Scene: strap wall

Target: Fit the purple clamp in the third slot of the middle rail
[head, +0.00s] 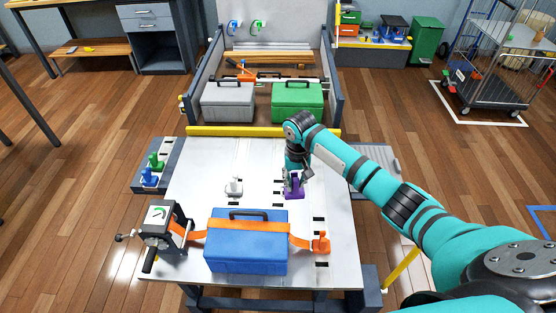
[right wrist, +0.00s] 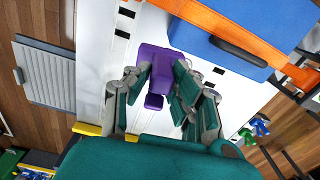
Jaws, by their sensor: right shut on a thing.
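The purple clamp (head: 294,190) is at the middle of the white board, behind the blue case. My right gripper (head: 295,175) is shut on it from above. In the right wrist view, the purple clamp (right wrist: 159,62) sits between the two fingers (right wrist: 158,88). Dark slots (head: 277,194) show in the board just left of the clamp, and more lie along the right column (head: 319,219). I cannot tell whether the clamp touches the board or which slot is under it. My left gripper is not in view.
A blue case (head: 246,250) with an orange strap (head: 247,226) over it stands close in front. The strap runs from a ratchet (head: 160,222) to an orange clamp (head: 321,243). A white clamp (head: 234,187) stands left; green and blue clamps (head: 152,170) sit on a side shelf.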

